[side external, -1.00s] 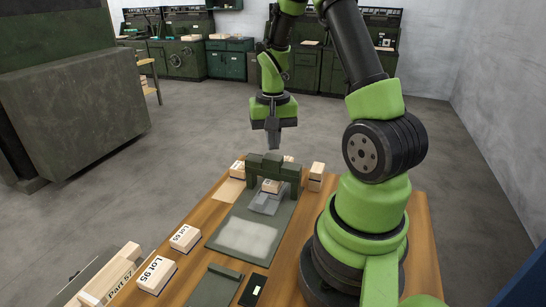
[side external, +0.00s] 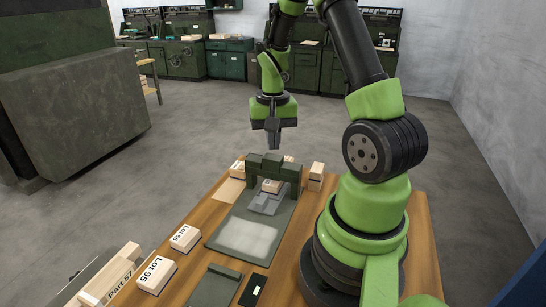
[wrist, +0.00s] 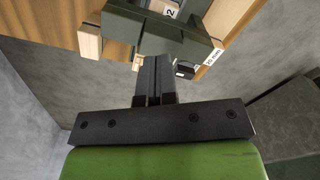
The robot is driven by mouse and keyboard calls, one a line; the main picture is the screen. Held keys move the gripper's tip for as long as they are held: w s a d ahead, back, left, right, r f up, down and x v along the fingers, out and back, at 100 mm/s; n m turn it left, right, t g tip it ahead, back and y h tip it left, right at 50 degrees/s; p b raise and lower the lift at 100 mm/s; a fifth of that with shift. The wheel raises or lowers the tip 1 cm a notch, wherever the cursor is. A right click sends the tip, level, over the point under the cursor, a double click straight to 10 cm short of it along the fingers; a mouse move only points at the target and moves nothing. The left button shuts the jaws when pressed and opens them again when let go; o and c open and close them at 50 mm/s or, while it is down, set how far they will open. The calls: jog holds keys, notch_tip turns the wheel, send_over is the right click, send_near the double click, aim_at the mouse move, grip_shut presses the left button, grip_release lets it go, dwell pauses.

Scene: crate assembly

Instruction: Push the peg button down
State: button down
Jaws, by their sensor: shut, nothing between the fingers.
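My gripper (side external: 275,147) hangs pointing down above the far end of the dark green fixture. Its fingers are together and empty; they also show shut in the wrist view (wrist: 153,60). The fixture has a green arch (side external: 273,168) standing across its plate. A small dark round piece with a white mark (wrist: 185,71) sits beside the arch in the wrist view, to the right of my fingertips; it may be the peg button, but I cannot be sure. In the side view I cannot make the button out. A wooden block (side external: 271,186) sits under the arch with a grey piece in front of it.
Wooden blocks stand beside the arch, one on the right (side external: 316,176) and one on the left (side external: 238,169). Labelled blocks (side external: 185,238) lie along the wooden table's left edge (side external: 205,212). A pale panel (side external: 243,237) lies on the fixture plate.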

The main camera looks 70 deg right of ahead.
aim_at(273, 157)
jog(key=shift+f, duration=1.75)
jog(key=shift+r, duration=0.1)
notch_tip(273, 157, up, 9)
dwell(0.7)
dwell(0.4)
jog(key=a+r+n+t, duration=0.4)
jog(key=a+r, duration=0.5)
jog(key=a, duration=0.2)
jog(key=s+a+r+n+t+y, duration=0.2)
jog(key=s+a, duration=0.4)
jog(key=a, duration=0.3)
jog(key=shift+s+a+r+n+t, duration=0.4)
jog(key=shift+r+n+t, duration=0.2)
jog(key=shift+r+n, duration=0.3)
